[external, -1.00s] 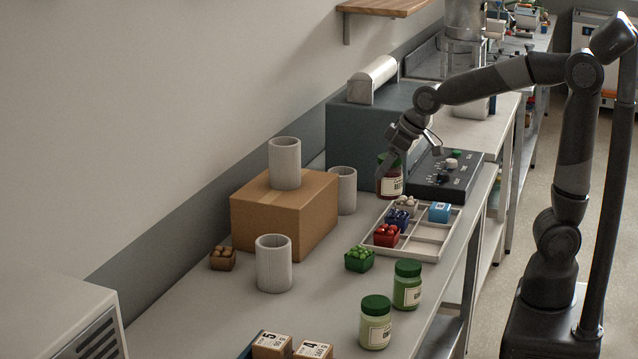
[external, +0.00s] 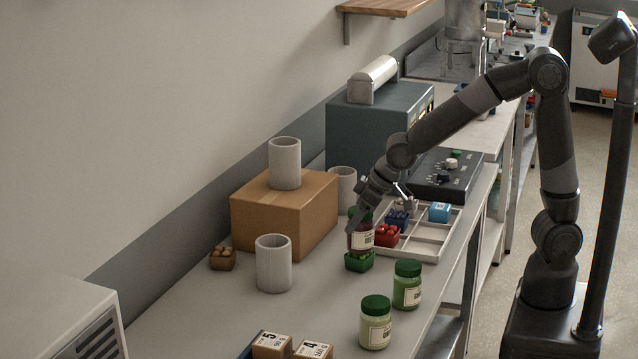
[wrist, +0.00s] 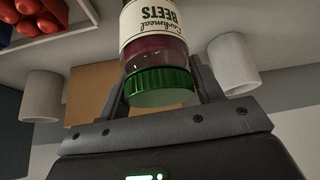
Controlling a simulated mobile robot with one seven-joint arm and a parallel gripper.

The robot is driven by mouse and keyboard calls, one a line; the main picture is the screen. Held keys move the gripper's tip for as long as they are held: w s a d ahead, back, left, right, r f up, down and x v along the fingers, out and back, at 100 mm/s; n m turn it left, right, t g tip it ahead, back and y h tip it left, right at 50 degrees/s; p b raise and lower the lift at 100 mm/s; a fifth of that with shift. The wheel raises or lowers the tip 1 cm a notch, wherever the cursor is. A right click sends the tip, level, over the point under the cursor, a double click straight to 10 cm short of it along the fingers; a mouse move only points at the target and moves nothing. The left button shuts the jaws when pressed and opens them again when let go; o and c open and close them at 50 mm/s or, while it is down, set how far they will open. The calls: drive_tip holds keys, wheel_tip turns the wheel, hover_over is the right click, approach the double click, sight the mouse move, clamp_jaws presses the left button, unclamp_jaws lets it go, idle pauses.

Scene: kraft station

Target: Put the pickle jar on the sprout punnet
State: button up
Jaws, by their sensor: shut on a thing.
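My gripper (external: 362,212) is shut on a jar of dark red contents with a green lid (external: 360,236); in the wrist view its label reads "BEETS" (wrist: 152,22). The jar is upright right over the green sprout punnet (external: 359,263), whose green sprouts it mostly hides. I cannot tell whether the jar touches them. Two green-lidded jars of green contents, which look like pickle jars, stand on the bench at the front right: a nearer one (external: 376,325) and a farther one (external: 407,288).
A divided tray (external: 432,248) with red, dark blue and light blue punnets lies to the right. A cardboard box (external: 285,220) with a grey cup (external: 285,165) on top stands left. Grey cups (external: 273,265) and a brown punnet (external: 222,258) are nearby. Numbered boxes (external: 290,346) lie in front.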

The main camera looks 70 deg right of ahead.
drive_tip(key=shift+f, duration=0.15)
drive_tip(key=o, duration=1.3)
drive_tip(key=shift+f, duration=0.1)
drive_tip(key=shift+o, duration=0.2)
drive_tip(key=a+v, duration=0.1)
drive_tip(key=v, duration=1)
drive_tip(key=s+d, duration=0.5)
drive_tip(key=s, duration=0.5)
drive_tip(key=s+d+r+m, duration=0.1)
drive_tip(key=s+d, duration=0.4)
drive_tip(key=s, duration=0.5)
drive_tip(key=shift+s+d+h, duration=0.2)
drive_tip(key=shift+d+h, duration=0.1)
drive_tip(key=shift+d, duration=0.05)
drive_tip(key=shift+r, duration=0.1)
